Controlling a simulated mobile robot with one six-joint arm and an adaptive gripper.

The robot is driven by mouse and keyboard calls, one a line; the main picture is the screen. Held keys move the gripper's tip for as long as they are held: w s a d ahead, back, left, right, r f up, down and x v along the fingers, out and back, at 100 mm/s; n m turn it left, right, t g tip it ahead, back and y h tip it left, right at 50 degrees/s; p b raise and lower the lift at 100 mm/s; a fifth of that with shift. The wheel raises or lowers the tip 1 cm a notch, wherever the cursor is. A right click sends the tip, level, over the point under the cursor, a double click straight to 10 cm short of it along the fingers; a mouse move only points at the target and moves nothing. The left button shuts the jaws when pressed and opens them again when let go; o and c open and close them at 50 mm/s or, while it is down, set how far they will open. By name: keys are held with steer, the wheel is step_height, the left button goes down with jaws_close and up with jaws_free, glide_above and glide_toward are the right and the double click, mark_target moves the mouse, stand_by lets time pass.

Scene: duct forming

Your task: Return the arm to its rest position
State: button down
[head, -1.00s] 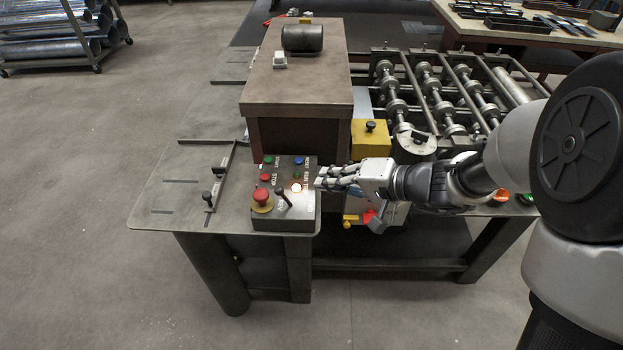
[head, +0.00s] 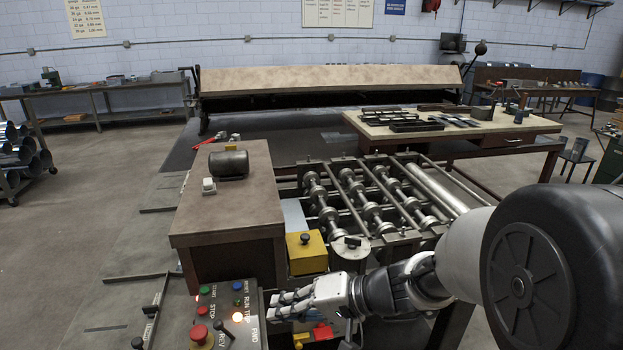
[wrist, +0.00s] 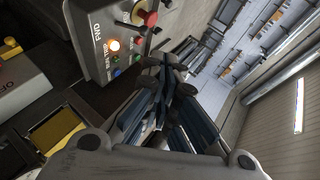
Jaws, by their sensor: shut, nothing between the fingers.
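My gripper (head: 277,304) is shut and empty. In the head view it points left, with its fingertips close to the right edge of the control panel (head: 257,335); I cannot tell if they touch. The panel has green, red and blue buttons, a red mushroom button (head: 199,334), a black lever and a lit orange lamp (head: 237,316). In the wrist view my shut fingers (wrist: 168,85) fill the middle, with the panel (wrist: 95,45) and its lit lamp at upper left. My arm reaches in from the right side of the head view.
The roll-forming machine (head: 335,200) stands behind my gripper, with a yellow box (head: 306,252) close by. A brown cabinet (head: 222,226) rises behind the panel. A table with dark parts (head: 490,138) stands further back. Open floor (head: 80,240) lies to the left.

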steer(key=s+d+r+h, duration=0.2)
steer(key=s+d+h, duration=0.4)
steer(key=s+d, duration=0.4)
steer(key=s+d+r+t+h, duration=0.1)
steer(key=s+d+r+h, duration=0.2)
steer(key=s+d, duration=0.7)
steer(key=d+h, duration=0.1)
steer(key=h, duration=0.1)
steer(key=shift+s+t+h, duration=0.3)
steer(key=shift+s+h, duration=0.05)
steer(key=shift+h, duration=0.05)
stand_by(0.3)
